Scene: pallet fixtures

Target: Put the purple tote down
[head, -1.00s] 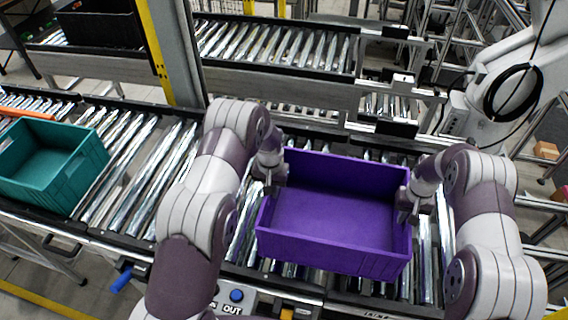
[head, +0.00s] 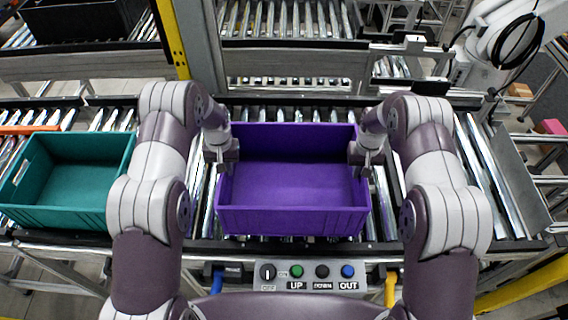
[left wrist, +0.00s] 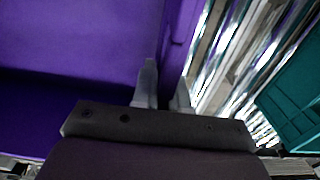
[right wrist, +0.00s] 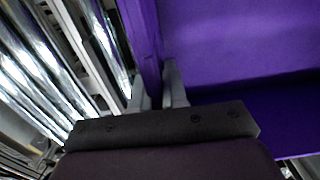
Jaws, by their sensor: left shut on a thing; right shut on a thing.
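The purple tote (head: 292,221) is an empty open box, level, over the roller conveyor in front of me. I cannot tell whether its bottom touches the rollers. My left gripper (head: 222,160) is shut on its left wall; in the left wrist view the fingers (left wrist: 163,90) straddle the purple wall (left wrist: 178,45). My right gripper (head: 366,160) is shut on its right wall; in the right wrist view the fingers (right wrist: 160,88) straddle that wall (right wrist: 143,40). The tote's underside is hidden.
A teal tote (head: 62,217) stands on the conveyor to the left, apart from the purple one. Bare rollers (head: 480,185) lie to the right. A control panel with buttons (head: 322,272) is at the near edge. A yellow-edged post (head: 172,40) rises behind.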

